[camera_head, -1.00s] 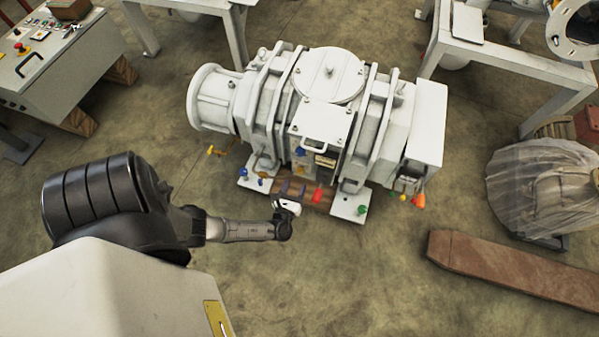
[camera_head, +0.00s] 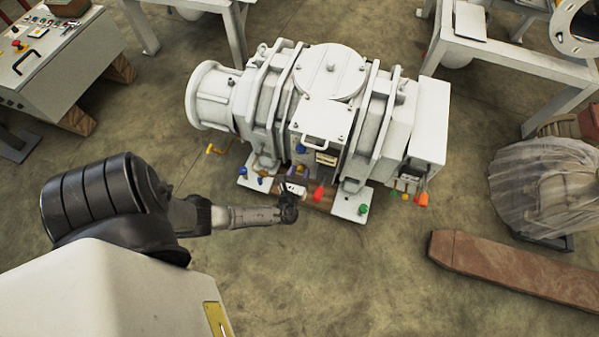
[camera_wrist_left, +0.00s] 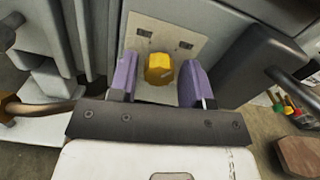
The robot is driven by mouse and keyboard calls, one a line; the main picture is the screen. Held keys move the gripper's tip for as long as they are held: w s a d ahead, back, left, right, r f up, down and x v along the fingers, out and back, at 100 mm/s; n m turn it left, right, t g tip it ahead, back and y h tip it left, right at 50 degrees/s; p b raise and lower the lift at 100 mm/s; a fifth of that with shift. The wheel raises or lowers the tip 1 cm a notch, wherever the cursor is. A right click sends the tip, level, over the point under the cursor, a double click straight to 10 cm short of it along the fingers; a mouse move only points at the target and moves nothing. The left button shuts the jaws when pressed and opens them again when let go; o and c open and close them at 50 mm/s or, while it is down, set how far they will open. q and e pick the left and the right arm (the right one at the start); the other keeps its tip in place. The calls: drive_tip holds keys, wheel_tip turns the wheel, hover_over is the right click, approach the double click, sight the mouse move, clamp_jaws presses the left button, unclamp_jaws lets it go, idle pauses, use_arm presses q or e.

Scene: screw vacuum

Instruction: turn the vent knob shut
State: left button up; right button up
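A yellow faceted knob (camera_wrist_left: 158,69) sits on a pale plate (camera_wrist_left: 150,38) in the left wrist view. My left gripper (camera_wrist_left: 158,80) is open, with one purple finger on each side of the knob. Gaps show between the knob and both fingers. In the head view, my left gripper (camera_head: 294,177) is at the lower front of the white vacuum machine (camera_head: 390,125), where the knob is too small to make out clearly. My right gripper is not in view.
A red handle (camera_head: 319,193) is just right of my left gripper, and a green knob (camera_head: 363,209) is farther right. A yellow lever (camera_head: 210,149) sticks out at the left. A brown beam (camera_head: 510,268) lies on the floor at right. The front floor is mostly clear.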

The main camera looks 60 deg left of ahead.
use_arm(q)
drive_tip(key=c, duration=0.7)
drive_tip(key=shift+o, duration=0.2)
drive_tip(key=n+b, duration=0.2)
drive_tip(key=n, duration=0.1)
drive_tip(key=shift+f, duration=0.15)
drive_tip(key=n+b, duration=0.3)
drive_tip(key=n, duration=0.2)
drive_tip(key=shift+a+n, duration=0.1)
drive_tip(key=shift+n, duration=0.3)
drive_tip(key=n+b, duration=0.1)
drive_tip(key=n, duration=0.2)
drive_tip(key=shift+n, duration=0.3)
drive_tip(key=n, duration=0.3)
drive_tip(key=shift+n, duration=0.4)
